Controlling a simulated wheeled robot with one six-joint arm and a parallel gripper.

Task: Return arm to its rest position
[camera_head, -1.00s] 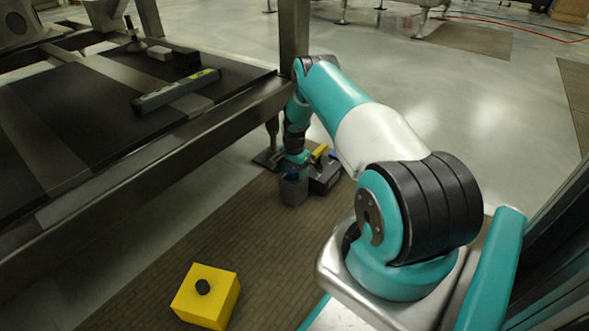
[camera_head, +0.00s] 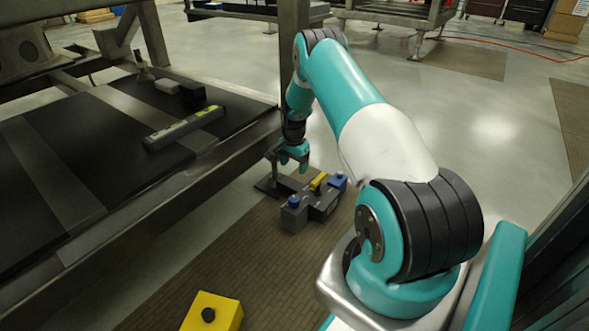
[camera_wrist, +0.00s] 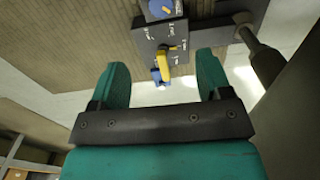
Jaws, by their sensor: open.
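My gripper (camera_head: 294,155) hangs at the end of my teal and white arm, beside the metal post of the bench. In the wrist view its two teal fingers (camera_wrist: 164,84) are wide apart with nothing between them. Below and beyond it stands a dark grey box (camera_head: 322,204) with a yellow handle (camera_head: 319,181) and blue knobs (camera_head: 294,201). In the wrist view the box (camera_wrist: 148,45), its yellow handle (camera_wrist: 163,58) and a blue part (camera_wrist: 160,8) show ahead of the fingers. The gripper is apart from the box.
A metal bench (camera_head: 150,180) with dark plates fills the left, and a grey bar (camera_head: 184,128) lies on it. A yellow block with a black knob (camera_head: 212,312) stands on the brown mat (camera_head: 230,262) at the bottom. The floor (camera_head: 480,130) behind my arm is clear.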

